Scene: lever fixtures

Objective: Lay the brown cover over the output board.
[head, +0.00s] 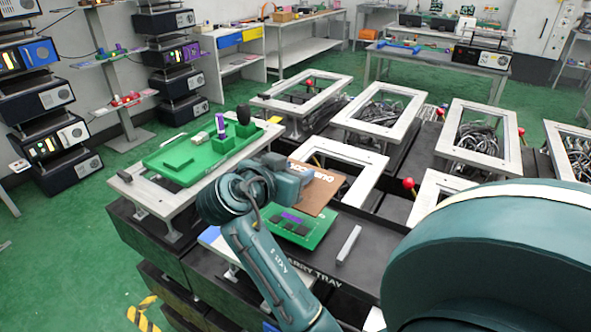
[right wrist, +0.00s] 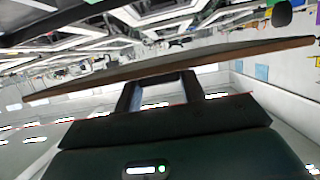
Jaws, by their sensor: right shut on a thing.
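The brown cover (head: 318,192) is a flat panel with white lettering, held tilted in the air in the middle of the head view. My right gripper (head: 300,172) is shut on its edge and hides part of it. In the right wrist view the cover (right wrist: 230,54) shows edge-on as a thin brown sheet between my fingers (right wrist: 160,90). A large green board (head: 215,152) with green, purple and dark parts lies uncovered on a frame at left. A smaller green board (head: 318,229) with dark and purple parts lies below the cover. Neither board's label is readable. My left gripper is out of view.
A black tray surface marked "ARRY TRAY" (head: 335,270) bears a grey bar (head: 349,244). Open white frames (head: 385,108), some with cables inside, and red-knobbed levers (head: 408,184) stand behind. Upright parts rise from the large board, including a dark one (head: 243,115).

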